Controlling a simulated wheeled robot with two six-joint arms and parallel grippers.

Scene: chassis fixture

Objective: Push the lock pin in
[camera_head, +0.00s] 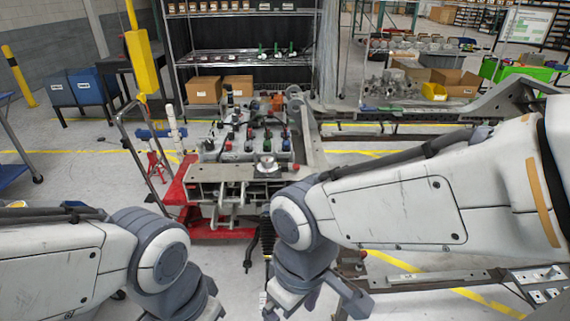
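The chassis fixture (235,174) is a grey metal frame on a red base, ahead of me near the middle of the head view. A round silver part (267,165) sits on its front plate. I cannot make out the lock pin; it is too small or hidden. My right arm reaches in from the right and bends down in front of the fixture. The end of that arm (320,294) is at the bottom edge, partly cut off, and its finger opening is unclear. My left arm bends down at the lower left, and its gripper is below the picture.
Several green, red and blue capped parts (250,135) stand on the fixture's upper tray. A yellow post (142,62) rises at left. A long metal rail (430,278) lies at lower right. Shelves (245,57) and cardboard boxes (203,90) stand behind. Open floor (80,165) shows at left.

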